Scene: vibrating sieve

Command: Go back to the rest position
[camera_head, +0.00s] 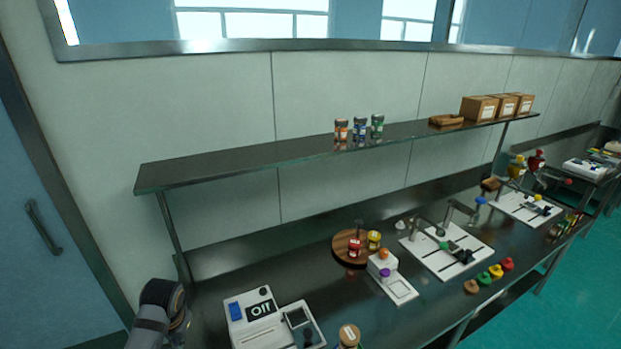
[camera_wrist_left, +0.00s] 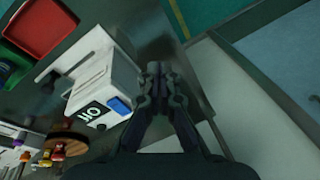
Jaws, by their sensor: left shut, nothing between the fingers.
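My left arm comes in at the lower left of the head view, and its gripper cannot be made out clearly there. In the left wrist view my left gripper (camera_wrist_left: 157,72) is shut and empty, its fingertips together beside the white machine (camera_wrist_left: 98,85) with a dark label and a blue patch. The fingers look apart from the machine, though the gap is hard to judge. The same white machine (camera_head: 262,312) stands on the dark bench at the lower middle of the head view. My right gripper is in neither view.
A dark shelf (camera_head: 240,163) runs above the bench, with small jars (camera_head: 359,130) and cardboard boxes (camera_head: 480,108) on it. A round wooden tray (camera_head: 340,252) and white devices (camera_head: 445,258) stand further right. A red bin (camera_wrist_left: 40,25) shows in the wrist view.

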